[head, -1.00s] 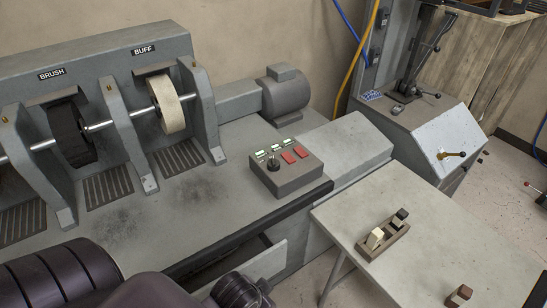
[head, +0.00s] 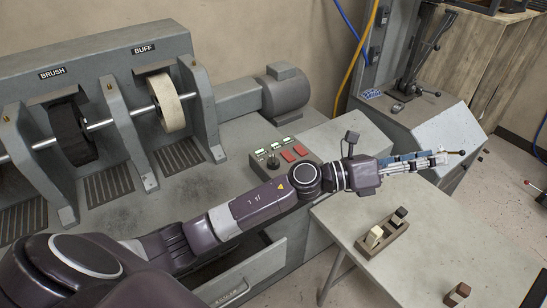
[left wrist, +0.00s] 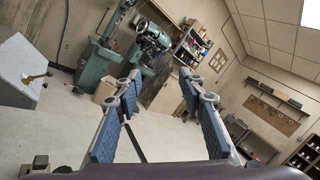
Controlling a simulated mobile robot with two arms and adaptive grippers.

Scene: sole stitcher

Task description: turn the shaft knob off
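The grey control box (head: 258,165) sits on the machine bench, with a dark round knob (head: 272,162) at its left and two red buttons (head: 293,152) to the right of it. The knob's pointer is too small to read. My left arm crosses in front of the box and hides its lower front. My left gripper (head: 440,160) is stretched out to the right, well past the box and above the side table. In the left wrist view its two blue-padded fingers (left wrist: 160,82) are apart with nothing between them. My right gripper is not in view.
The machine's BRUSH wheel (head: 73,132) and BUFF wheel (head: 167,102) stand on a shaft at left, with a motor (head: 286,90) behind the box. A side table (head: 430,250) holds a small wooden block tool (head: 383,238). Another grey machine (head: 447,140) stands beyond the gripper.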

